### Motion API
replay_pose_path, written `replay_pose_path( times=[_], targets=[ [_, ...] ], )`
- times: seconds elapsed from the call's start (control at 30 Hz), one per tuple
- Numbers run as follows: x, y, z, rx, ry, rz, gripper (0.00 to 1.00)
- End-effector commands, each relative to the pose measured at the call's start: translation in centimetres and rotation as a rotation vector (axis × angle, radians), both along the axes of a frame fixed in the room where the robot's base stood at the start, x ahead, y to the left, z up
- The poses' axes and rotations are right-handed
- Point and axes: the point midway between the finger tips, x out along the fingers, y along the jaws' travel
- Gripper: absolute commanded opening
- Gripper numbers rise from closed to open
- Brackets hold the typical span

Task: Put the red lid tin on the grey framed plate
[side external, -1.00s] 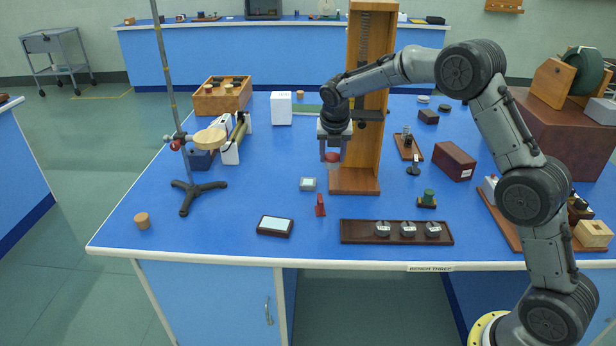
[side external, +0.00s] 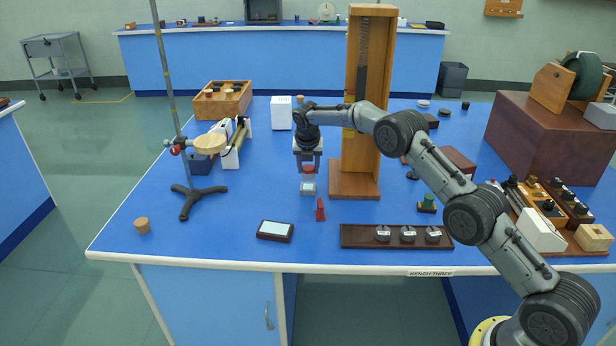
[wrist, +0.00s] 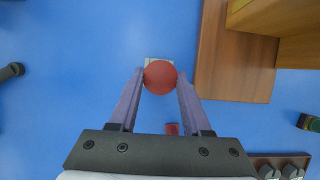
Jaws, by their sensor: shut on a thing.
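The red lid tin (side external: 308,169) is between the fingers of my gripper (side external: 308,166), which is shut on it. In the wrist view the tin's round red top (wrist: 160,77) shows between the fingertips (wrist: 160,84). The grey framed plate (side external: 308,189) is a small pale square lying on the blue bench, just below the tin in the side view. In the wrist view a strip of the plate (wrist: 157,60) shows past the tin, which hides the rest. The tin appears held above the plate; the exact gap is hard to tell.
A tall wooden stand (side external: 354,182) rises close to the right of my gripper. A small red object (side external: 320,210) and a dark framed plate (side external: 275,230) lie towards the front. A long dark tray (side external: 358,236) is at front right.

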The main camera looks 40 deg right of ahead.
Motion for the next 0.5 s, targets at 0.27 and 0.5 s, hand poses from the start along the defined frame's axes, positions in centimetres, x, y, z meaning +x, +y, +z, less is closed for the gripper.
replay_pose_path(
  times=[0.27, 0.5],
  targets=[
    [0.2, -0.1, -3.1, -0.001, 0.002, 0.000, 0.00],
    [0.3, -0.1, -3.4, 0.000, 0.000, 0.001, 0.00]
  ],
)
